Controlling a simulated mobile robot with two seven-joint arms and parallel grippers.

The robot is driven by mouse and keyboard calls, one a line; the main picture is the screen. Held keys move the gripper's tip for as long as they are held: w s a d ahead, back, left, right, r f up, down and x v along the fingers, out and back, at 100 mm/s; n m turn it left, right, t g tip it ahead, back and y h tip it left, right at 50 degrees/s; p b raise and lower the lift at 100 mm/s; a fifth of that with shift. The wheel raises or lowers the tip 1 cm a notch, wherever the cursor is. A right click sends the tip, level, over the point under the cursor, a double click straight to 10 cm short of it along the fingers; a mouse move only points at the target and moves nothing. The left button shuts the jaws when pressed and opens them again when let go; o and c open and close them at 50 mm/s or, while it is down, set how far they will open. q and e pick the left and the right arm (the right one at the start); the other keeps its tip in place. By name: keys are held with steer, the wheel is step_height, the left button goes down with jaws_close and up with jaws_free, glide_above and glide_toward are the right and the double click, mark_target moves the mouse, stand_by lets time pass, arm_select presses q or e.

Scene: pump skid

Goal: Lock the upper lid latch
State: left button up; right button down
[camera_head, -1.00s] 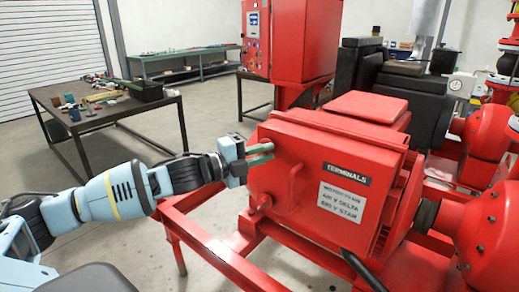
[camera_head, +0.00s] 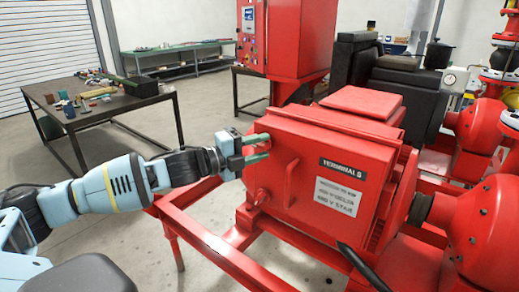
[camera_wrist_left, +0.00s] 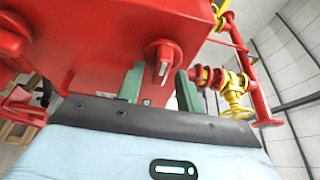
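The red terminal box (camera_head: 325,150) has a closed lid with a "TERMINALS" label and a bar handle (camera_head: 291,182). My left gripper (camera_head: 262,149) is at the lid's upper left edge, with its green fingers apart. In the left wrist view the upper latch (camera_wrist_left: 163,62), a red knob with a white mark, shows between and beyond the two open fingertips (camera_wrist_left: 159,84). I cannot tell whether they touch it. In the head view the fingers largely hide this latch. A lower red latch (camera_head: 262,196) is on the same edge. My right gripper is not in view.
Red frame rails (camera_head: 215,245) run below the box. A dark cable (camera_head: 362,264) hangs under it. A workbench with loose parts (camera_head: 100,110) stands at the left. Yellow and red valve piping (camera_wrist_left: 232,90) shows in the left wrist view.

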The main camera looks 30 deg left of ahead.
mark_target(261, 148)
arm_select(q)
steer(key=shift+f, duration=0.1)
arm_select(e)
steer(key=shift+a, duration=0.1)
arm_select(q)
steer(key=shift+s+d, duration=0.1)
steer(key=shift+d, duration=0.05)
